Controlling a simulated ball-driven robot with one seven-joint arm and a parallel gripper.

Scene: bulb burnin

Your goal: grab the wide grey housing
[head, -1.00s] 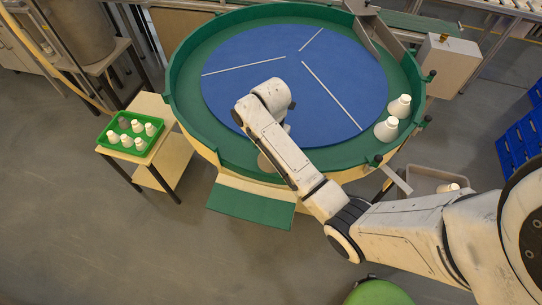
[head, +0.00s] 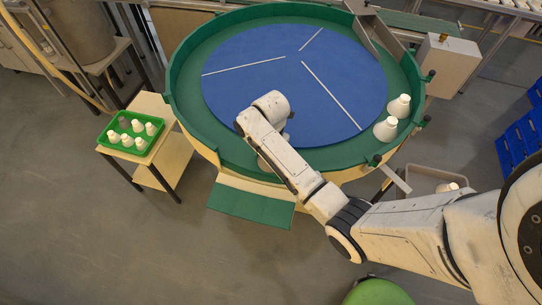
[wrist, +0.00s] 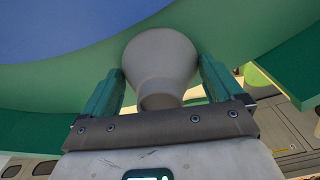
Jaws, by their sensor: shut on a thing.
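The wide grey housing (wrist: 160,60) is a flared, cone-like piece in the wrist view, wide at the top and narrower toward my gripper. My gripper (wrist: 160,85) is shut on it, with one green finger on each side. My gripper is largely hidden behind my arm there.
The round table has a blue disc (head: 240,95) with white divider lines and a raised green wall. Two white cone-shaped pieces (head: 386,129) stand at its right side. A green tray (head: 133,150) with several small pieces sits on a side table at left. A grey bin (head: 425,180) is at lower right.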

